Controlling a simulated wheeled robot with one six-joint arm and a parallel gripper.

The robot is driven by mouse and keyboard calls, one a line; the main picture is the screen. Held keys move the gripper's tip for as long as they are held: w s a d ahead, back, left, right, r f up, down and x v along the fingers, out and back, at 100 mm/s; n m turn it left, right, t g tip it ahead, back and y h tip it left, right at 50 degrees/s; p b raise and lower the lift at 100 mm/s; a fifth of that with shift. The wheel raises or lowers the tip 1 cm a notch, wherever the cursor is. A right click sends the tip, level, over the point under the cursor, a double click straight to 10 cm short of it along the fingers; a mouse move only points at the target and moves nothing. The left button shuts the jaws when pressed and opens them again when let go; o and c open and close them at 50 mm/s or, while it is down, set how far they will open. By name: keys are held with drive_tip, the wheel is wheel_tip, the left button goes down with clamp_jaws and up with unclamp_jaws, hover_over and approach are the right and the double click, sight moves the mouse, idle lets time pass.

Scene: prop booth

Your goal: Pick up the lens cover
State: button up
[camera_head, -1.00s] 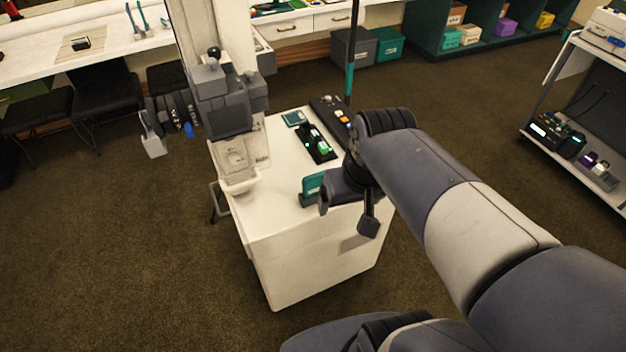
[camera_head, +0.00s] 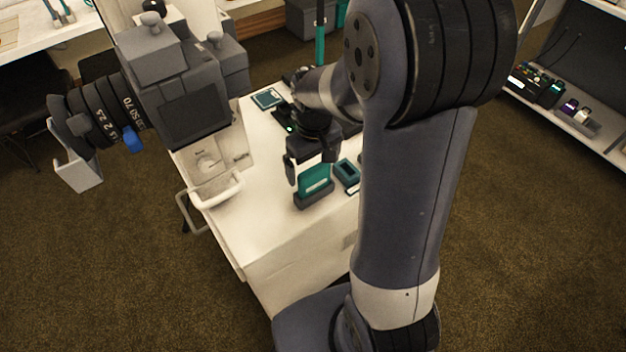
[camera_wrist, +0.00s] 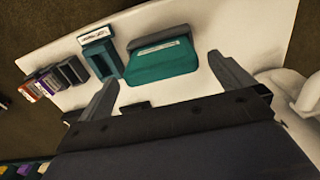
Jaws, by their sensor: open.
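A teal upright plate (camera_head: 313,178) with a pale label stands in a grey base on the white cart (camera_head: 262,225). It looks like the lens cover, though I cannot be sure. In the wrist view the teal plate (camera_wrist: 165,62) lies ahead of my fingers, between their lines. My gripper (camera_head: 309,166) is open and empty, pointing down just above and behind the plate. In the wrist view my gripper (camera_wrist: 163,72) shows its fingers spread to either side. Whether they overlap the plate in depth is hard to tell.
A teal hollow holder (camera_head: 347,173) stands right beside the plate. A large grey camera (camera_head: 185,105) with a lens rises at the cart's left, above a white handle (camera_head: 220,190). Several small coloured blocks (camera_wrist: 50,82) stand farther along. The cart's front left top is clear.

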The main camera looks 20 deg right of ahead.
sight(314, 180)
drive_tip(key=shift+s+f, duration=0.1)
drive_tip(key=shift+f, duration=2.95)
drive_tip(key=shift+c, duration=0.2)
drive_tip(key=c, duration=0.9)
